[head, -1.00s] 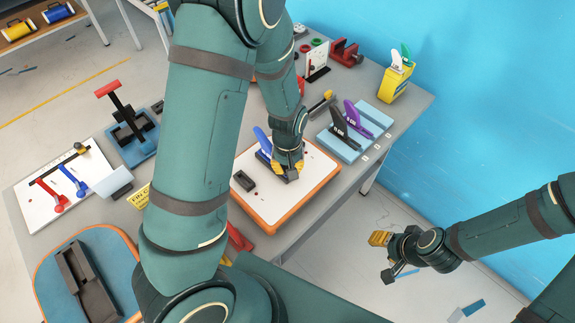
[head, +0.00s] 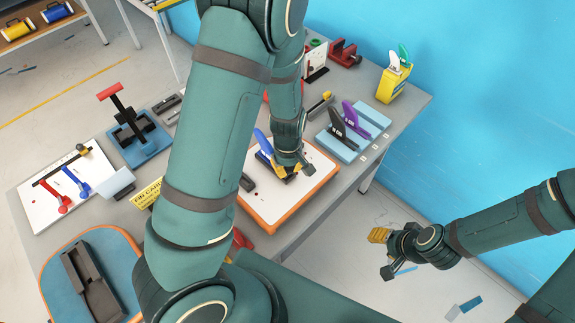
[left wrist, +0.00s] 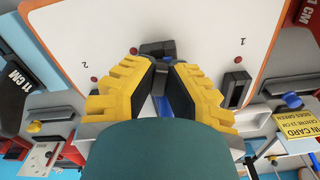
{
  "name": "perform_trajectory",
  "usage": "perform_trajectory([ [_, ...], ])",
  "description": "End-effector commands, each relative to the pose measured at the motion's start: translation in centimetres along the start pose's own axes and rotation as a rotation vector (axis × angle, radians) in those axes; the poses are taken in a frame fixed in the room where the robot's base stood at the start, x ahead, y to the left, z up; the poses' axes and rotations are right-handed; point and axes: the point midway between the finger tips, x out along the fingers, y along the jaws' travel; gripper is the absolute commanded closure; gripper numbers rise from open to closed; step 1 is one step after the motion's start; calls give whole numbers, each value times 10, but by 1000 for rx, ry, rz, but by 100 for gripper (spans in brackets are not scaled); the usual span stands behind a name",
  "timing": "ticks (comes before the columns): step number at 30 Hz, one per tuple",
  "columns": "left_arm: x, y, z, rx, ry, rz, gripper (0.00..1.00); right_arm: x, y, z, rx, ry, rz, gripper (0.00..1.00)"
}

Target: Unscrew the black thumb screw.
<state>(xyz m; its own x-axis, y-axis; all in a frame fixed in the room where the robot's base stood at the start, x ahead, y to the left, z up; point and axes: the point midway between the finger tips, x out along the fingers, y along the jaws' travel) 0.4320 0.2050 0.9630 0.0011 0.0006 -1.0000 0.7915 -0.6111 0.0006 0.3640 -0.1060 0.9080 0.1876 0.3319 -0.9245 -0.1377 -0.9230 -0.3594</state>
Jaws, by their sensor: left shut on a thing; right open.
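The white board (head: 300,200) with an orange edge lies on the table. A blue fin (head: 262,141) stands on it, its dark base beside my left gripper (head: 289,174). In the left wrist view, the left gripper's yellow fingers (left wrist: 160,78) point down at the board. They are shut on a small dark thing at the fin's base, which appears to be the black thumb screw; the fingers mostly hide it. A black block (left wrist: 157,48) shows just beyond the fingertips. My right gripper (head: 383,257) is open and empty, out beyond the table's right edge.
Another black block (left wrist: 235,89) lies on the board near the "1" mark. A light-blue rack (head: 371,118) with black and purple fins stands right behind the board. A yellow container (head: 394,85) is at the back corner.

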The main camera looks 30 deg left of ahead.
Motion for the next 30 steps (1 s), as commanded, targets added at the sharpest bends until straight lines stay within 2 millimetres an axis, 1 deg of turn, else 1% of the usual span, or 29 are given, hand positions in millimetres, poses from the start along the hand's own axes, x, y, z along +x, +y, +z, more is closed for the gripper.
perform_trajectory([
  [1,-1,-1,1,-40,-1,-3,100,-3,-1,0,0,0,0,53],
  [4,0,-1,0,-94,-1,-3,100,-5,-2,-1,0,0,0,53],
  [16,0,-1,1,-137,-2,-4,100,-6,-2,-1,0,0,0,53],
  [23,-1,0,0,-332,-2,-5,100,-16,-6,-2,0,0,0,53],
  [24,0,0,0,-333,-2,-4,77,-15,-6,-2,0,0,0,53],
  [25,0,0,0,-331,-2,-3,66,-14,-6,-2,0,0,0,53],
  [26,1,0,0,-331,-2,-3,60,-14,-5,-2,0,0,0,53],
  [30,0,1,0,-329,-1,-2,60,-14,-5,-2,0,0,0,53],
])
